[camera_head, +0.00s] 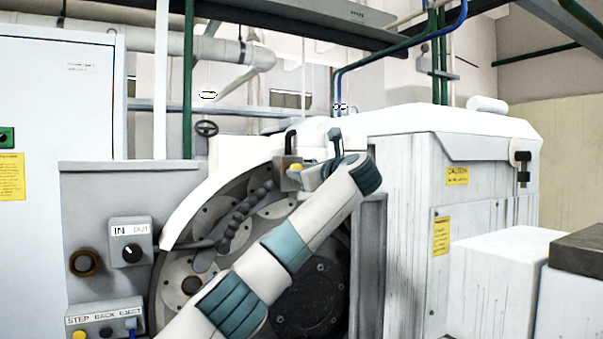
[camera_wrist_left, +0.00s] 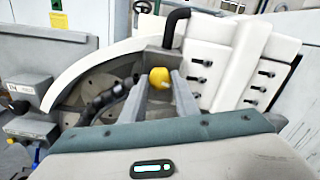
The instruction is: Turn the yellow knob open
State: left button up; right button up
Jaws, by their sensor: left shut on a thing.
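The yellow knob (camera_head: 295,167) sits on a small grey block at the top of the grinder's round opening. It also shows in the left wrist view (camera_wrist_left: 159,77), between the tips of my left gripper (camera_wrist_left: 161,88). My left arm crosses the head view from the bottom, and its gripper (camera_head: 305,175) reaches the knob from the right, partly hidden by my wrist. The left fingers are shut on the knob, one on each side of it. My right gripper is in neither view.
A black jointed hose (camera_head: 240,212) hangs left of my arm, in front of the round plates. A control box with an IN/OUT dial (camera_head: 131,252) stands at the left. The white machine housing (camera_head: 400,230) is close on the right.

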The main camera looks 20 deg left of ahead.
pick_arm(q)
jog(key=shift+f+m, duration=0.2)
jog(key=shift+m, duration=1)
jog(key=o, duration=1.1)
jog(key=shift+c, duration=0.2)
jog(key=shift+r, duration=0.1)
jog(key=shift+s+d, duration=0.1)
jog(key=shift+d, duration=0.05)
